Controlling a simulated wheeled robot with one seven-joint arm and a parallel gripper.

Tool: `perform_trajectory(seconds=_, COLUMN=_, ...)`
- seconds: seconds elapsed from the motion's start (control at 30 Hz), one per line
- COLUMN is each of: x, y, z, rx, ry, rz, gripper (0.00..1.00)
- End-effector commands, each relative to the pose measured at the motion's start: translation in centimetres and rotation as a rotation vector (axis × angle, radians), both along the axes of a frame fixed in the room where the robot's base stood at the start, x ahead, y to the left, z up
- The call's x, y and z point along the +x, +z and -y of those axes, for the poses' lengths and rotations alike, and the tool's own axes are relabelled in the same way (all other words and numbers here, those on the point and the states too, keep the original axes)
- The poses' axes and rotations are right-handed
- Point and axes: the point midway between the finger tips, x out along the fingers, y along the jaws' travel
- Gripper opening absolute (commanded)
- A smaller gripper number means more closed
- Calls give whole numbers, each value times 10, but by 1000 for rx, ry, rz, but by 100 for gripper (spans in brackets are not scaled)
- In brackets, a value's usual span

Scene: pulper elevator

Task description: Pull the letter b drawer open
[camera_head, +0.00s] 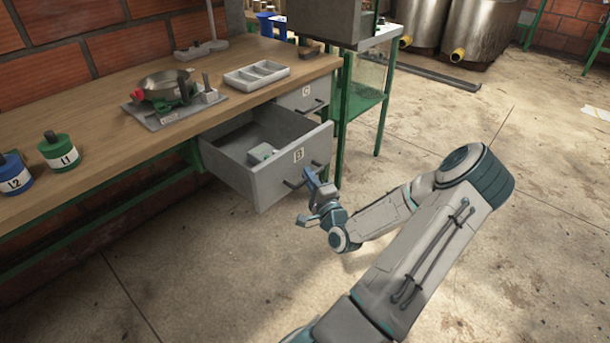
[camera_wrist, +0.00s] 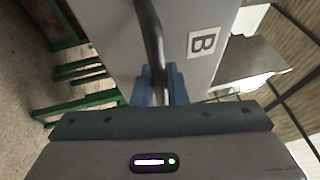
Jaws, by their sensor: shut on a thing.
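The letter B drawer (camera_head: 270,185) is a grey metal drawer that stands pulled out from under the wooden workbench. Its inside shows in the head view, with a small pale item (camera_head: 262,152) lying in it. The B label (camera_head: 299,155) is on its front, and it also shows in the wrist view (camera_wrist: 204,42). A dark bar handle (camera_head: 293,183) sits on the drawer front below the label. My gripper (camera_head: 308,188) is at this handle, and in the wrist view its blue fingers (camera_wrist: 160,85) are shut around the dark bar (camera_wrist: 152,40).
The C drawer (camera_head: 303,97) beyond it is shut. The wooden benchtop (camera_head: 110,90) carries a grey tray (camera_head: 257,75), a pan on a stand (camera_head: 165,88) and weights L1 (camera_head: 60,153) and L2 (camera_head: 14,177). A green-legged stand (camera_head: 365,100) is close behind. The floor in front is clear.

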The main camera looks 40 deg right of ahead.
Motion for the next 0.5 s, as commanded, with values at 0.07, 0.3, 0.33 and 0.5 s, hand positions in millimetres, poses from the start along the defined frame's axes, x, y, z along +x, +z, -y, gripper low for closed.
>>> perform_trajectory(seconds=0.07, x=0, y=0, z=-2, rx=1, ry=4, rz=0, gripper=0)
perform_trajectory(seconds=0.3, x=0, y=0, z=-1, rx=1, ry=4, rz=-2, gripper=0)
perform_trajectory(seconds=0.33, x=0, y=0, z=-1, rx=1, ry=4, rz=-2, gripper=0)
perform_trajectory(seconds=0.5, x=0, y=0, z=-1, rx=1, ry=3, rz=-1, gripper=34)
